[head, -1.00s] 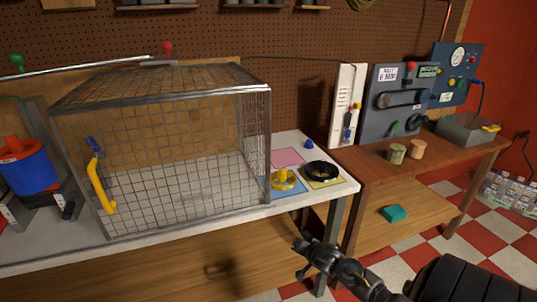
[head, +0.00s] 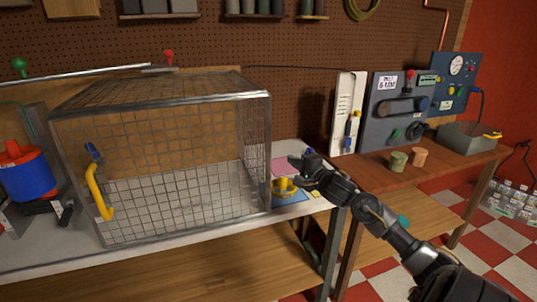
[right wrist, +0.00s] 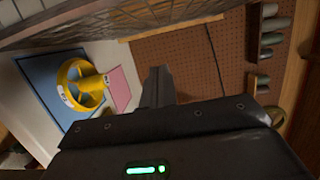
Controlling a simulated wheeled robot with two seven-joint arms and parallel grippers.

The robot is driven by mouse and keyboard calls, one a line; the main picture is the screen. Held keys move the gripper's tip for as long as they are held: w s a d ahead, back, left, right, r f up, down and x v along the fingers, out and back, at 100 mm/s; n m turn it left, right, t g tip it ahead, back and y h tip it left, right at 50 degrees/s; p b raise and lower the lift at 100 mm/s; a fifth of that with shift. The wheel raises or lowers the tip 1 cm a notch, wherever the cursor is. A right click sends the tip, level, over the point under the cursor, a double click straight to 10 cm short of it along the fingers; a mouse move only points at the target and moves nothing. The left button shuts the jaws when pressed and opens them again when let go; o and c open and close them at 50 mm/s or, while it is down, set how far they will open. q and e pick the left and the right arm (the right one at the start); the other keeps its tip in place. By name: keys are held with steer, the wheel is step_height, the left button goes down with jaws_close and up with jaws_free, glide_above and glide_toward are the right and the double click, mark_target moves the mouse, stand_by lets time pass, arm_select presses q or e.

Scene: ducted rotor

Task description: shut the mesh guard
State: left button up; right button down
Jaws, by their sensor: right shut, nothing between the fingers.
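The mesh guard (head: 190,158) is a metal-framed wire cage on the grey bench. Its mesh front spans the cage opening in the head view, and I cannot tell whether it is fully shut or latched. A yellow handle (head: 98,190) is on its left front side, with a blue piece (head: 92,152) above it. My right gripper (head: 298,160) is shut and empty, right of the cage, above the bench's right end. In the right wrist view its fingers (right wrist: 158,88) are together, with cage mesh (right wrist: 110,22) along the top. My left gripper is not in view.
A yellow rotor-like part (head: 284,188) stands on a blue mat (head: 292,198), near a pink mat (head: 283,165). A blue and red motor-like unit (head: 24,172) is left of the cage. A wooden side table (head: 440,157) with cups and panels stands at right.

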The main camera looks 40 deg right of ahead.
steer(key=w+a+p, duration=0.2)
steer(key=w+a, duration=0.1)
steer(key=w, duration=0.6)
steer(key=shift+w, duration=0.3)
steer(key=shift+a, duration=0.1)
